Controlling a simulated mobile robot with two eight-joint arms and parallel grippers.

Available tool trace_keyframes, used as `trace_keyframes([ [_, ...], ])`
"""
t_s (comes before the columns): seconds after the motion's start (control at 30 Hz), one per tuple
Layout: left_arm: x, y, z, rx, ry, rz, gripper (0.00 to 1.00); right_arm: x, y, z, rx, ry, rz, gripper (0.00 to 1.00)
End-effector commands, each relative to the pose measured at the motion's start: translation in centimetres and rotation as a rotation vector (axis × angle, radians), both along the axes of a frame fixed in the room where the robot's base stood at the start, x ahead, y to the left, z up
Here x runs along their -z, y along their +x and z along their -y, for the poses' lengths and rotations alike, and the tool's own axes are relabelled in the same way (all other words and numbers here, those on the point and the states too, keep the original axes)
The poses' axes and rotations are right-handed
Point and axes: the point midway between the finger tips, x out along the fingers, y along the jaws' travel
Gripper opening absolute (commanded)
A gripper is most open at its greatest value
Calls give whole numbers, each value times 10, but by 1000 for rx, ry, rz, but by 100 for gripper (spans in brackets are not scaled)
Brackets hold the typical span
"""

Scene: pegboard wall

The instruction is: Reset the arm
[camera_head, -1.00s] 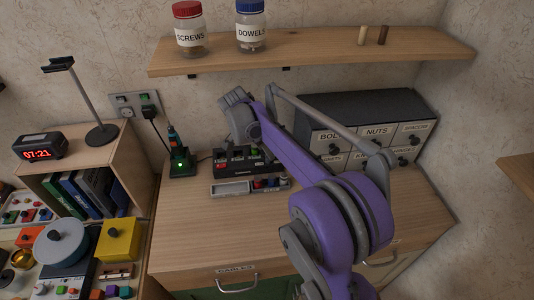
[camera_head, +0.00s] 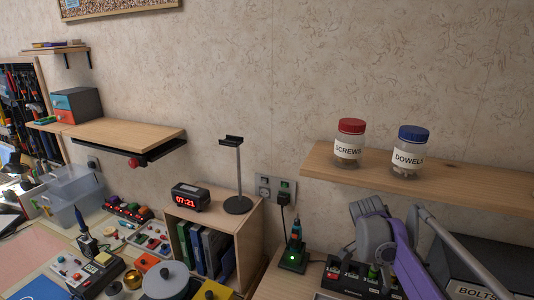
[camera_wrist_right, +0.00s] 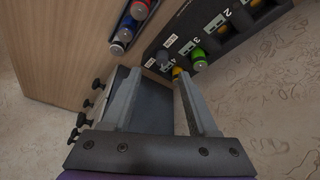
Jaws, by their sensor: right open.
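My right arm, purple and grey, comes in at the lower right of the head view, with its grey wrist and gripper (camera_head: 370,228) above the bench. In the right wrist view the right gripper (camera_wrist_right: 153,82) has its two grey fingers apart, with nothing held between them. Beyond the fingertips is a black rack (camera_wrist_right: 215,38) with numbered slots and coloured cylinders. My left gripper is not in view.
A wooden shelf (camera_head: 440,180) holds a red-lidded SCREWS jar (camera_head: 347,143) and a blue-lidded DOWELS jar (camera_head: 409,152). A clock (camera_head: 190,197) and a stand (camera_head: 236,178) are on a wooden bookcase (camera_head: 222,215).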

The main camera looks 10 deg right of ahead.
Motion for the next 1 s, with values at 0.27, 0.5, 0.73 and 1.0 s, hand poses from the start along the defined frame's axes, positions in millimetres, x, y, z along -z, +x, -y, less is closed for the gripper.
trace_keyframes([
  [0.27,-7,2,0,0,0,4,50,1,-75,-80,-539,63,-1,59],
  [0.5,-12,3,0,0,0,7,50,32,-159,-143,-1070,39,32,59],
  [0.73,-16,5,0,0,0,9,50,69,-215,-179,-1422,-34,68,59],
  [1.0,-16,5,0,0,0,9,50,81,-229,-187,-1523,-66,78,59],
])
